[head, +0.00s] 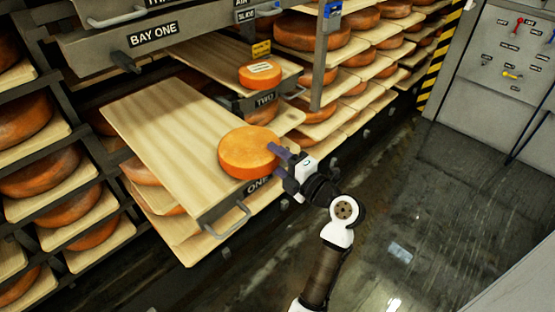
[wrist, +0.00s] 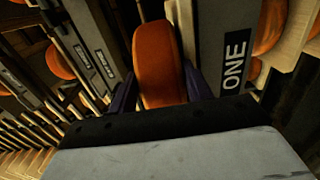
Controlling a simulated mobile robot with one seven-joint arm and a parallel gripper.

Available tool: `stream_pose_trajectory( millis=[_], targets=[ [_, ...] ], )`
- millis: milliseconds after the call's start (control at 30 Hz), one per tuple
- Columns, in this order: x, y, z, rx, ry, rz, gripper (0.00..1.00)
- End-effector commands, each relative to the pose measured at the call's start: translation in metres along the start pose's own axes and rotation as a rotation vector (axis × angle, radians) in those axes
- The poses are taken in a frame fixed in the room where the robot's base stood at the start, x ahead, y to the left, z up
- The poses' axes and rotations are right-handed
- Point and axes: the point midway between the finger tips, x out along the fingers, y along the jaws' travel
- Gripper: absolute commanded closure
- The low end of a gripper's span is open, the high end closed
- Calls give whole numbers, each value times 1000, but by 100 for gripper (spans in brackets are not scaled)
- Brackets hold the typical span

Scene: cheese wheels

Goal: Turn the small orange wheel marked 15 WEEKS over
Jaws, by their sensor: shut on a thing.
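My gripper (head: 280,158) is shut on the right edge of a small orange wheel (head: 249,150). The wheel is at the right side of the pulled-out wooden board marked ONE, and its upper face shows no label. I cannot tell whether it touches the board. In the wrist view, the wheel (wrist: 160,62) is seen edge-on between my two dark purple fingers. Another small orange wheel (head: 260,77) with a white label on top lies on the board marked TWO; its print is too small to read. No 15 WEEKS mark is legible.
The board marked ONE (head: 160,125) is otherwise bare, with a metal handle (head: 226,218) at its front. The board marked TWO (head: 205,52) is behind it. Racks of larger wheels stand left and behind. A metal post (head: 321,60) rises behind. The floor (head: 420,200) at right is open.

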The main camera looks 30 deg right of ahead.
Motion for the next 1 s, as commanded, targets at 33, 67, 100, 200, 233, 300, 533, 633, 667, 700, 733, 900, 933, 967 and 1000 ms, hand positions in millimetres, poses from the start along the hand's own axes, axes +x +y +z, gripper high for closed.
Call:
stream_pose_trajectory(
  millis=[33, 67, 100, 200, 233, 300, 533, 633, 667, 700, 733, 900, 933, 967, 1000],
  targets=[
    [0, 2, 0, -3, 0, 6, 100],
    [0, 2, 0, -3, 0, 6, 100],
    [0, 2, 0, -3, 0, 6, 100],
    [0, 1, 0, -3, 0, 6, 100],
    [0, 1, 0, -3, 0, 6, 100],
    [0, 1, 0, -3, 0, 6, 100],
    [0, -1, 0, -3, 0, 6, 100],
    [0, 0, 0, -2, 0, 6, 45],
    [0, 0, 0, -2, 0, 6, 41],
    [0, -1, 0, -2, 0, 5, 36],
    [0, -1, 0, -2, 0, 5, 32],
    [0, -2, 0, -1, 0, 2, 25],
    [0, -2, 0, -1, 0, 2, 25],
    [0, -2, 0, -1, 0, 2, 25],
    [0, -6, 0, 2, 0, -5, 25]
  ],
)
